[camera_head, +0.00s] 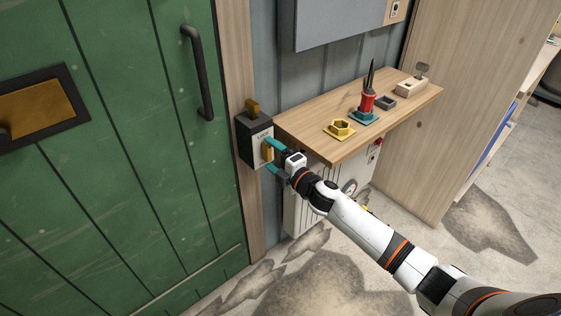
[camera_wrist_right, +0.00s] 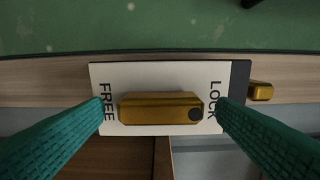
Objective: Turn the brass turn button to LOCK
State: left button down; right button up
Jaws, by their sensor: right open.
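The brass turn button (camera_wrist_right: 150,107) is a bar on a white plate (camera_wrist_right: 150,74) on a dark lock box (camera_head: 245,148) beside the green door. In the right wrist view FREE is printed at the left and LOCK at the right. The bar runs lengthwise between the words, its dark round spot at the LOCK end. The button stands upright in the head view (camera_head: 267,151). My right gripper (camera_head: 270,155) is open, its teal fingers at either end of the bar; I cannot tell if they touch it. My left gripper is not in view.
A second brass piece (camera_head: 252,106) sticks out at the box's top. A dark handle (camera_head: 198,75) is on the green door (camera_head: 150,190).

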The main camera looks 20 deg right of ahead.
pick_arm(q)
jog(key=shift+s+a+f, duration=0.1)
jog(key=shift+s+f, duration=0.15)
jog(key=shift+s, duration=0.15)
pick_arm(e)
jog(key=v, duration=1.1)
jog(key=shift+s+d, duration=0.15)
jog(key=shift+s, duration=0.2)
